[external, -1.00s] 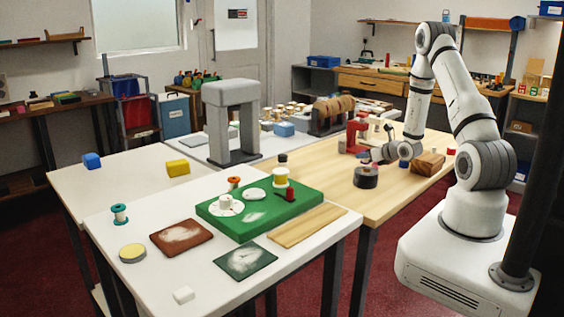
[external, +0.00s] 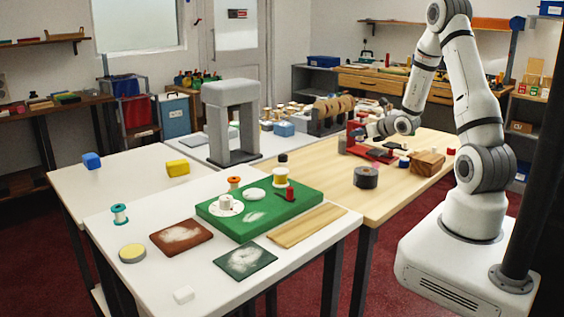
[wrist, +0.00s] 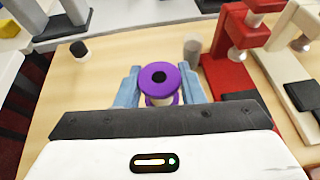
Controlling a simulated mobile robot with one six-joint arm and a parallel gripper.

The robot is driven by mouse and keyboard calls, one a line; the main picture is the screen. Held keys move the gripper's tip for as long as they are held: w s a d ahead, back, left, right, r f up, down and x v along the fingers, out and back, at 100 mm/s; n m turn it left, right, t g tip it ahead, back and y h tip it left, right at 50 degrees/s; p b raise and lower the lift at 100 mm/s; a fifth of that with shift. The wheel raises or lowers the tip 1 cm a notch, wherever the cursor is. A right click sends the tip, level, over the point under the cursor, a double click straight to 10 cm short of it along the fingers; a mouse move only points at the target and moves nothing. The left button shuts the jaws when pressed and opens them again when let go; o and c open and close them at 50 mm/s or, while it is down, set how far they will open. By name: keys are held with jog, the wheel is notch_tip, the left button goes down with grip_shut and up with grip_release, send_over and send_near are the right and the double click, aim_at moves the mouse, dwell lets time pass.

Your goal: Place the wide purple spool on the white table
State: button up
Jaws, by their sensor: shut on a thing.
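The wide purple spool (wrist: 160,79) has purple flanges, a pale middle and a dark centre hole. In the wrist view it sits between the two blue-grey fingers of my gripper (wrist: 158,88), which is shut on it. My gripper (external: 366,131) is over the light wood table (external: 400,190) in the external view, beside a red stand. I cannot make out the spool there. The white table (external: 150,280) stands in front at left, with a green board, two mats and small items on it. Another white-topped table (external: 130,178) adjoins it behind, carrying a blue and a yellow block.
Red (wrist: 235,50) and white (wrist: 290,45) stands are close right of the spool, with a grey cylinder (wrist: 191,50) nearby. A grey arch (external: 230,90) rises between the tables. A dark roll (external: 366,177) lies on the wood. The white table's front left is mostly clear.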

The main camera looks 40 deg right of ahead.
jog(key=w+a+r+n+y, duration=0.1)
jog(key=a+n+y, duration=0.1)
jog(key=a, duration=1)
jog(key=w+a+r+n+y, duration=0.2)
jog(key=a+y, duration=0.1)
jog(key=a, duration=0.8)
jog(key=shift+a+r+n+g, duration=0.25)
jog(key=shift+a+n+g, duration=0.05)
jog(key=shift+a, duration=0.1)
jog(key=shift+d, duration=0.15)
jog(key=m+h+b, duration=0.5)
jog(key=h+b, duration=0.1)
jog(key=b, duration=1)
send_over(370, 164)
notch_tip(370, 164, down, 10)
jog(key=shift+w+d+r, duration=0.1)
jog(key=shift+w+r, duration=0.05)
jog(key=shift+r, duration=0.05)
jog(key=shift+f+b, duration=0.3)
jog(key=shift+f, duration=1.75)
